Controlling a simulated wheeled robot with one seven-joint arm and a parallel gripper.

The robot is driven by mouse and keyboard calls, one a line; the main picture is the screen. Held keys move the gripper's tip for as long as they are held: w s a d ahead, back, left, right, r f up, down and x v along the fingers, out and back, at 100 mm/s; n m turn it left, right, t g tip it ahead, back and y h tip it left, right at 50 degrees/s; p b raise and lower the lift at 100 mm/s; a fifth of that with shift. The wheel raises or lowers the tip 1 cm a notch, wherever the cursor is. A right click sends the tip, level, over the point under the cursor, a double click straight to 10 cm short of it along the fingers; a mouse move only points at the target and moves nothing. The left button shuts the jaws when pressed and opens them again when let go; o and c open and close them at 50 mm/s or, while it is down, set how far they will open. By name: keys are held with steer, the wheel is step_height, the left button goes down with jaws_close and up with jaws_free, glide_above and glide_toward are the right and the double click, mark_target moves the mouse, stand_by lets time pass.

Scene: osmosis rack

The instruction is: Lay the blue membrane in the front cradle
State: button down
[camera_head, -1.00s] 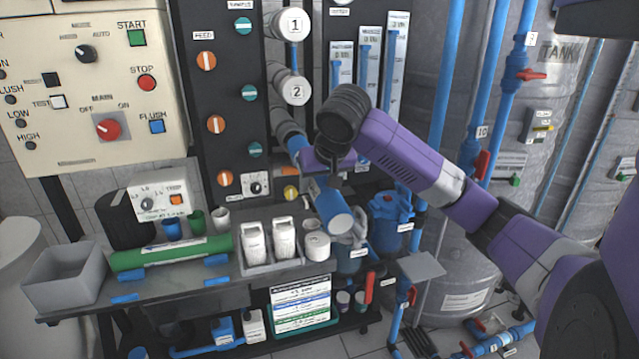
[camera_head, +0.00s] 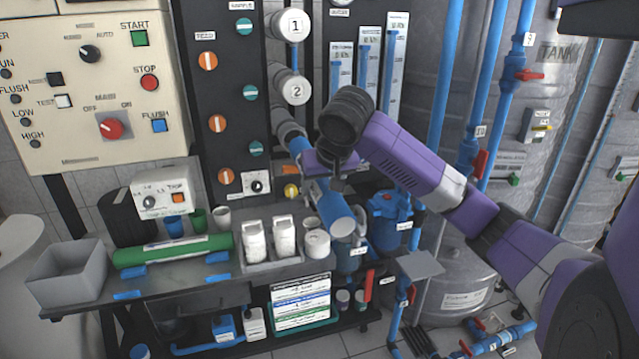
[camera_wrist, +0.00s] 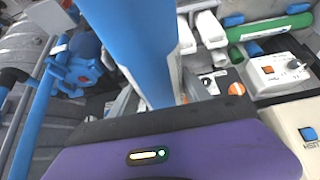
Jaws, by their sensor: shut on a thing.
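The blue membrane (camera_head: 337,210) is a long blue cylinder with a pale end. It is tilted in the air in front of the rack, right of the white bottles. My gripper (camera_head: 327,183) is shut on it. A green membrane (camera_head: 172,250) lies on the blue supports behind.
A grey open bin (camera_head: 72,272) stands at the bench's left end. White bottles (camera_head: 255,240), a white jar (camera_head: 317,243) and small cups (camera_head: 197,219) stand along the bench. A blue filter housing (camera_head: 388,212) and upright blue pipes are at right.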

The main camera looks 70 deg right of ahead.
mark_target(327, 199)
steer(key=shift+s+a, duration=1.15)
steer(key=shift+a, duration=0.15)
steer(key=shift+s+a, duration=1.1)
steer(key=shift+a, duration=0.2)
steer(key=shift+w+a+f+n, duration=0.2)
steer(key=shift+n, duration=0.2)
steer(key=n, duration=0.1)
steer(key=w+a+n+t+y, duration=0.1)
steer(key=shift+f+n+y+b, duration=0.25)
steer(key=shift+n+y+b, duration=0.05)
steer(key=shift+b, duration=0.05)
steer(key=w+a+f+n+y, duration=0.3)
steer(key=w+a+n+y, duration=0.2)
steer(key=n, duration=0.9)
steer(key=w+y, duration=0.1)
steer(key=y, duration=0.2)
steer(key=shift+n+b, duration=0.3)
steer(key=shift+b, duration=0.05)
steer(key=shift+w+a, duration=0.1)
